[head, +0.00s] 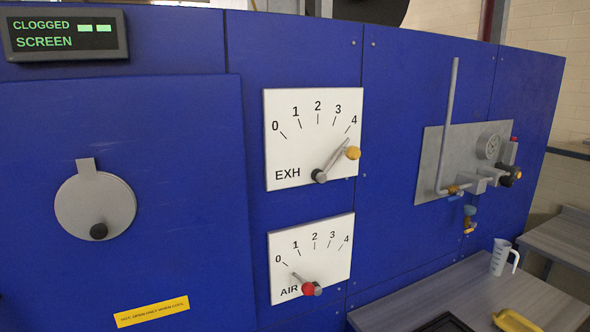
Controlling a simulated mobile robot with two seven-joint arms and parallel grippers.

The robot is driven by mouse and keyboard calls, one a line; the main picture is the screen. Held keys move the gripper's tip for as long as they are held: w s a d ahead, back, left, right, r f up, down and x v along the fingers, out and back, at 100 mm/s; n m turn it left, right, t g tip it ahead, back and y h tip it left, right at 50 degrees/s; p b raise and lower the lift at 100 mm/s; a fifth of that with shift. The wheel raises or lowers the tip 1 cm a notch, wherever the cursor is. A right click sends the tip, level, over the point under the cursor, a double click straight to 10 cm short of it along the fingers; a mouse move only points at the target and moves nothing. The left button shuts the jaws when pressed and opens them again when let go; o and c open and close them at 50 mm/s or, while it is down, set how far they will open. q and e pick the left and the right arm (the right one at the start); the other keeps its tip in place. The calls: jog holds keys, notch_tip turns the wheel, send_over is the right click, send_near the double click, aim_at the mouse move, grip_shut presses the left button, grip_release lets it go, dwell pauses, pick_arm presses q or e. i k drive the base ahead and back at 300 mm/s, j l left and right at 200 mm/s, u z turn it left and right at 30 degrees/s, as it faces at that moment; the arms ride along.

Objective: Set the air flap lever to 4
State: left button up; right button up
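The AIR dial (336,262) is a white plate on the blue panel, marked 0 to 4 from left to right. Its grey lever (297,277) carries a red knob (308,288) and lies toward the upper left, pointing at about the 0 mark. The dark pivot (318,291) is at the plate's lower edge, partly behind the red knob. Neither my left gripper nor my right gripper is in view, and nothing touches the lever.
Above is the EXH dial (290,150), its yellow-knobbed lever (336,158) near 4. A pipe and valve assembly (468,165) juts out at right. A table (450,290) below holds a jug (502,257), yellow scoop (513,321) and dark tray (445,324). The space before the AIR dial is clear.

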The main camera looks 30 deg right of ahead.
aim_at(307, 289)
jog(key=z, duration=1.3)
